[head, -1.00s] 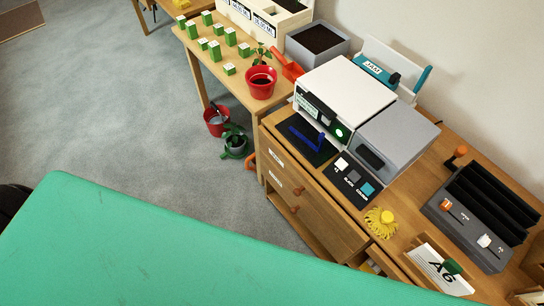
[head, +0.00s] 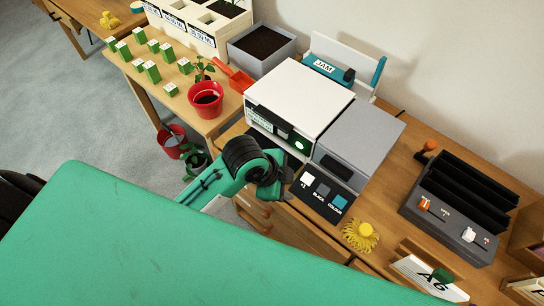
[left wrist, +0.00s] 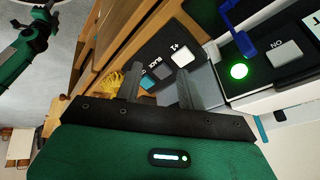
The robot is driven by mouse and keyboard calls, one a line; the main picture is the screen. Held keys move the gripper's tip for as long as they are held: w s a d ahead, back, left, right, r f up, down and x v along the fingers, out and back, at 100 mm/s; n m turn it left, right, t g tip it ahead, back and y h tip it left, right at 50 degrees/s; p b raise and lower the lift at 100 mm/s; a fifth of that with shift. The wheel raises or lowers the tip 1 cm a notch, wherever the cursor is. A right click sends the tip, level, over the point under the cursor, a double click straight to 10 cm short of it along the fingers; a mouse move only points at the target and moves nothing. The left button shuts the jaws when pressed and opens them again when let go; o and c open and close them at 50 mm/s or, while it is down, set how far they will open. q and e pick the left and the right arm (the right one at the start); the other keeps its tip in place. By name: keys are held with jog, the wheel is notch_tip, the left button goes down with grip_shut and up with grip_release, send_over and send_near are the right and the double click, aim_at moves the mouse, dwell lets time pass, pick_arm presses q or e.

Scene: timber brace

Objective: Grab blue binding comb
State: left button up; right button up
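The blue binding comb (left wrist: 238,32) shows in the left wrist view at the upper right, beside the machine with the lit green button. In the head view it is hidden behind my left arm. My left gripper (left wrist: 158,78) is open, its two grey fingers apart with nothing held between them. The comb lies off to the right of the fingers, not between them. In the head view the left gripper (head: 270,182) is over the front of the desk, its fingertips hard to make out.
The white machine (head: 300,95) and grey box (head: 358,135) stand behind the left gripper. A black button panel (head: 322,193) and yellow tassel (head: 361,236) are to its right. A red plant pot (head: 206,100) stands on the table at left. Black trays (head: 465,200) stand further right.

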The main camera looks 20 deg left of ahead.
pick_arm(q)
jog(key=w+d+r+m+g+y, duration=0.1)
jog(key=w+d+r+m+g, duration=0.3)
jog(key=m, duration=1)
jog(key=w+a+r+m+y, duration=0.4)
jog(key=w+a+r+m, duration=0.2)
jog(key=a+r+m, duration=0.3)
jog(key=f, duration=0.8)
jog(key=shift+w+a+f, duration=0.2)
jog(key=shift+a+f, duration=0.05)
jog(key=shift+f, duration=0.4)
jog(key=shift+f+p, duration=0.3)
jog(key=shift+f, duration=0.05)
jog(key=f, duration=0.4)
jog(key=shift+d+f+p, duration=0.2)
jog(key=shift+f+p, duration=0.05)
jog(key=shift+p, duration=0.15)
jog(key=shift+f, duration=0.1)
jog(key=shift+c, duration=0.5)
grip_shut()
pick_arm(e)
jog(key=shift+s+a+r, duration=0.2)
jog(key=shift+s+r, duration=0.05)
jog(key=shift+s, duration=0.2)
